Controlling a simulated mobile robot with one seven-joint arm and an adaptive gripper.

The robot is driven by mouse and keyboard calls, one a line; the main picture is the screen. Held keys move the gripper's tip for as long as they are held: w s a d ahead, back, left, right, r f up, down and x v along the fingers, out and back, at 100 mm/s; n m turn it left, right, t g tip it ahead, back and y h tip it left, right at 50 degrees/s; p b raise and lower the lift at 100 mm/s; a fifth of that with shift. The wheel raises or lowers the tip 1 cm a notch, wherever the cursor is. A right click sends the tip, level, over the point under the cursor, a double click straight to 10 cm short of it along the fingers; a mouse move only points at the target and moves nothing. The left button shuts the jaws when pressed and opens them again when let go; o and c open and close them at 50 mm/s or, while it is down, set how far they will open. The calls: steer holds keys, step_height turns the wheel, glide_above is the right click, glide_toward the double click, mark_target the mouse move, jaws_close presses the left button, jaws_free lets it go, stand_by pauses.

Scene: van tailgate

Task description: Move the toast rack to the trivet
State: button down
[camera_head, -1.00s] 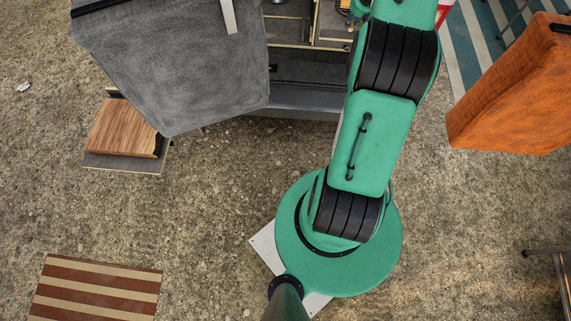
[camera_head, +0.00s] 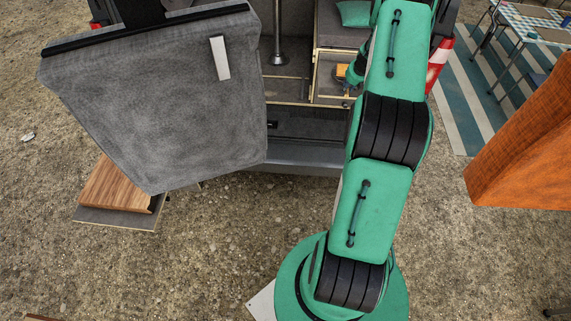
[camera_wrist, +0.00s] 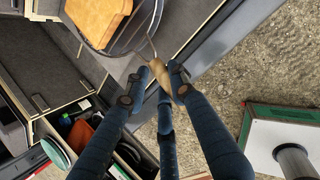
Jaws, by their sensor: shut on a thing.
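The toast rack (camera_wrist: 132,46) is a thin wire frame with a wooden handle, at the top of the wrist view. A brown slab like toast (camera_wrist: 98,18) lies in it. My gripper (camera_wrist: 166,84) has dark blue fingers and is shut on the wooden handle, with the wire part beyond the fingertips. In the head view a small orange-brown patch (camera_head: 344,72), apparently the toast, shows beside my green arm over the van's rear. My fingers are hidden or too small to tell there. I cannot make out the trivet in either view.
The van's grey rear sill (camera_head: 305,155) lies below the rack. An open compartment with bottles and plates (camera_wrist: 58,152) is at lower left in the wrist view. The grey tailgate panel (camera_head: 160,100) hangs left, and an orange panel (camera_head: 525,140) stands right. Gravel between is open.

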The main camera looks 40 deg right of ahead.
steer(key=shift+f, duration=0.25)
stand_by(0.3)
steer(key=c, duration=1.4)
jaws_free()
steer(key=shift+f, duration=0.1)
steer(key=shift+a+v, duration=0.15)
steer(key=shift+v, duration=2.15)
steer(key=shift+a+v, duration=0.2)
steer(key=shift+v, duration=2.1)
steer(key=shift+a+v, duration=0.15)
steer(key=shift+v, duration=2.1)
steer(key=shift+f, duration=0.1)
